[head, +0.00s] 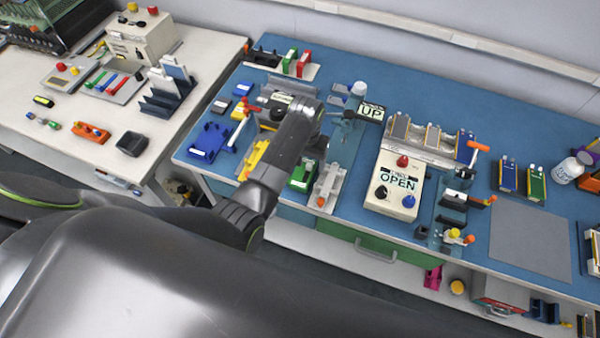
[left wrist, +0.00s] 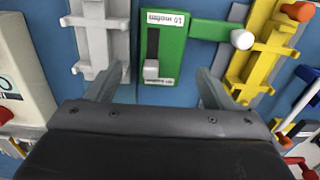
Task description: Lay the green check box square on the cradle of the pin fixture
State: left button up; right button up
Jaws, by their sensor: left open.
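A green box-like unit (left wrist: 172,70) with white labels, a grey slider and a side arm ending in a white knob fills the middle of the left wrist view; it looks like the check box. It shows partly in the head view (head: 301,180), behind my arm. My left gripper (left wrist: 158,88) is open, its fingers apart on either side of the unit's near end, with nothing held. In the head view the left gripper (head: 314,150) hangs over the blue bench; its fingertips are hard to see. I cannot tell which fixture is the pin fixture. My right gripper is not in view.
A pale grey fixture (head: 327,187) stands right of the green unit in the head view, and a yellow fixture (head: 254,160) left. A blue fixture (head: 207,143) stands farther left. A control box marked OPEN (head: 396,183) is to the right. A grey mat (head: 530,243) lies bare.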

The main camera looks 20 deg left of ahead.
aim_at(305, 169)
pick_arm(q)
jog(key=shift+f+p, duration=0.3)
jog(key=shift+f, duration=1.8)
jog(key=shift+c, duration=0.2)
jog(key=c, duration=1.1)
jog(key=shift+a, duration=0.1)
jog(key=shift+r, duration=0.15)
